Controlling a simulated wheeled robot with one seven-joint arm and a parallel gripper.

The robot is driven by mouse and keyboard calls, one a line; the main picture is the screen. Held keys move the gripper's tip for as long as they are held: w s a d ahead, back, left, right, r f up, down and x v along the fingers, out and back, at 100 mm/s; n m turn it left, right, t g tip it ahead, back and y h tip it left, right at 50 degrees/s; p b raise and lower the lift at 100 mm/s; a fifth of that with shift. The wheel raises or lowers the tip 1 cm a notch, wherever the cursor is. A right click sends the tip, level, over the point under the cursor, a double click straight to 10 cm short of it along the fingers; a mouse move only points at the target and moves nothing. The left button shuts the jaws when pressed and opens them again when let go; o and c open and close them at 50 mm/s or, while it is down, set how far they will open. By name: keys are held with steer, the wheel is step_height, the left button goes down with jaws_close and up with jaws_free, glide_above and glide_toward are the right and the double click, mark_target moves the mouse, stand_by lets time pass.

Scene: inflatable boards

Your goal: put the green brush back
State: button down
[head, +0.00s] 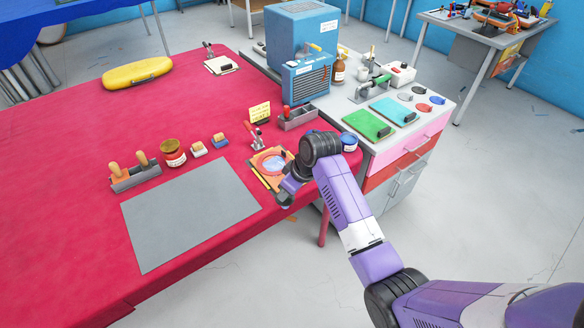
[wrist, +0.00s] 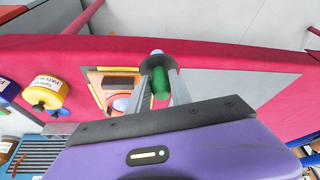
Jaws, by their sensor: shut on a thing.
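My gripper (wrist: 165,85) is shut on the green brush (wrist: 161,82), whose green grip shows between the fingers in the wrist view. A grey rounded piece sits at its far end; its bristles cannot be made out. In the head view my gripper (head: 288,192) is low over the front right edge of the red table (head: 75,150), beside an orange board (head: 262,180) with a round pale patch. The brush is hidden there behind my arm. A rack (head: 135,181) with two orange-handled tools stands at the left. A grey slotted holder (head: 297,123) with a red-handled tool stands behind my gripper.
A grey mat (head: 190,215) lies bare on the table. At the right, a grey cart (head: 352,108) bears a blue machine (head: 300,40), green and blue pads, and a green-handled tool (head: 375,82). A blue-lidded pot (head: 349,142) stands near my wrist.

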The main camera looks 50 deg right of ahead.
steer(key=s+a+f, duration=0.6)
steer(key=a+f, duration=0.2)
steer(key=a, duration=0.2)
steer(key=s+a+f+m, duration=0.1)
steer(key=s+a+f, duration=0.5)
steer(key=a, duration=0.5)
step_height(320, 180, down, 2)
steer(key=shift+f, duration=0.1)
steer(key=shift+w, duration=0.15)
